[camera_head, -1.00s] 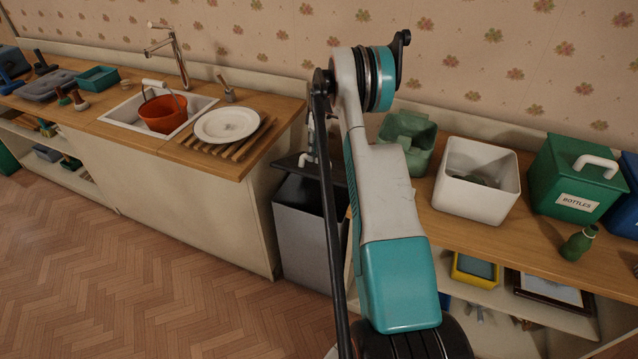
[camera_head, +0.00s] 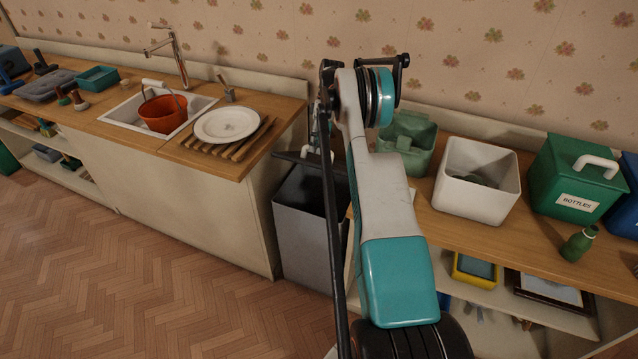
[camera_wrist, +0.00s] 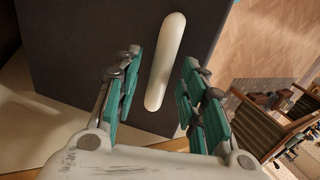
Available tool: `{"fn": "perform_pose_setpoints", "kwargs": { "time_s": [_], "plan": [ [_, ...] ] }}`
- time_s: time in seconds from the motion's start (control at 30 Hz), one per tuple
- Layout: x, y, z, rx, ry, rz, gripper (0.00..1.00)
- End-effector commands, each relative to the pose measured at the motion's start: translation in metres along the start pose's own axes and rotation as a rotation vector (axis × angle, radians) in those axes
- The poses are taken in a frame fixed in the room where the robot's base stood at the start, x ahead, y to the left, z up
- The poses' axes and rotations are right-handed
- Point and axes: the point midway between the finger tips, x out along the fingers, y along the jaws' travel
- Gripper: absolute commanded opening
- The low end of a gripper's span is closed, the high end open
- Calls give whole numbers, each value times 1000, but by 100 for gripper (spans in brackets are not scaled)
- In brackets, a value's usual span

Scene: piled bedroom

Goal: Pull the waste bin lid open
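The waste bin (camera_head: 303,238) is a tall grey box standing in the gap between the two counters. Its dark lid (camera_head: 292,157) shows as a thin slab at the bin's top, partly hidden by my arm. In the wrist view, a dark panel (camera_wrist: 95,55), apparently the lid, carries a long white bar handle (camera_wrist: 165,62). My gripper (camera_wrist: 159,72) is open, with one teal-padded finger on each side of the handle. Gaps show between handle and both fingers. In the head view my arm mostly hides the gripper.
The left counter holds a sink with a red bucket (camera_head: 163,113) and a plate (camera_head: 227,124) on a wooden rack. The right counter holds a green container (camera_head: 408,140), a white bin (camera_head: 477,181), a green bottles box (camera_head: 574,180) and a bottle (camera_head: 579,243). The floor at left is clear.

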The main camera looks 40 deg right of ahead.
Motion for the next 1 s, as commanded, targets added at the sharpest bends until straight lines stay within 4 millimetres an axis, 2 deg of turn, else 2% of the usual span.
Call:
{"fn": "perform_pose_setpoints", "kwargs": {
  "time_s": [1.0],
  "plan": [
    [-69, 0, 0, 0, 0, 0, 38]
  ]
}}
